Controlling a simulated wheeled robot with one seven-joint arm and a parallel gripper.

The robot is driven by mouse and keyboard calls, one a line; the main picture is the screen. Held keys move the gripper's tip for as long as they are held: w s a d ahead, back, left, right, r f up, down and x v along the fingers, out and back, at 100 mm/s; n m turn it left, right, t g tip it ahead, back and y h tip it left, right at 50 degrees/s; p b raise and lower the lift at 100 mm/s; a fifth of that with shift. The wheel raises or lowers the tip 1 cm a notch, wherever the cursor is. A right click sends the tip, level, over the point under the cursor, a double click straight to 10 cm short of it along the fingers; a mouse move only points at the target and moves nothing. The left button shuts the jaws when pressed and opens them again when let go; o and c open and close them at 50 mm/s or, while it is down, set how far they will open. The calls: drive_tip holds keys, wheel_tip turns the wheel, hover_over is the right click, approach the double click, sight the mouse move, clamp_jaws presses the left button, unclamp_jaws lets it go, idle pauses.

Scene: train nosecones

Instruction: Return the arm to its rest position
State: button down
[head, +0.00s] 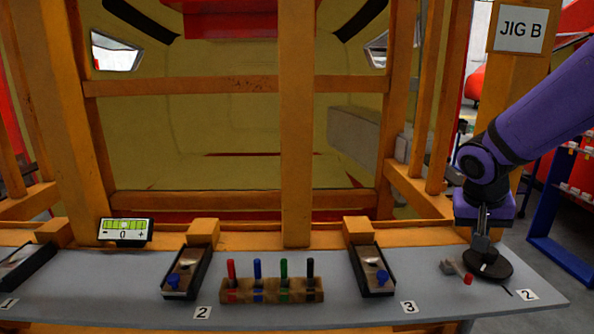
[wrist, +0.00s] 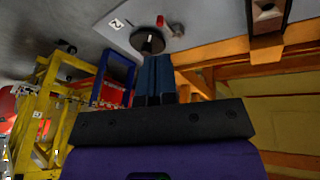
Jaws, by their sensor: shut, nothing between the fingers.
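My purple arm reaches in from the right in the head view. My gripper (head: 483,240) points down above a round black disc (head: 490,265) at the right end of the grey shelf. In the wrist view my gripper's fingers (wrist: 155,62) are together with nothing visible between them, and their tips lie in line with the disc (wrist: 140,38). I cannot tell whether the tips touch anything on the disc. A small grey piece with a red end (head: 467,279) lies just left of the disc.
Trays (head: 187,272) and (head: 372,270) stand on the shelf (head: 330,312). A wooden block (head: 270,296) holds several coloured pens. A digital level (head: 125,229) stands at the left. Orange jig posts (head: 296,130) rise behind. A blue frame (head: 560,215) stands right of the shelf.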

drive_tip(key=s+a+r+n+t+y, duration=0.1)
drive_tip(key=s+a+r+n, duration=0.1)
drive_tip(key=s+r, duration=0.3)
drive_tip(key=s+a+r+n+t+y, duration=0.1)
drive_tip(key=s+r, duration=0.5)
drive_tip(key=s, duration=0.8)
drive_tip(key=shift+s+a+r+n+t+y, duration=0.25)
drive_tip(key=shift+a+n+y, duration=0.45)
drive_tip(key=shift+a, duration=0.35)
drive_tip(key=shift+w, duration=0.1)
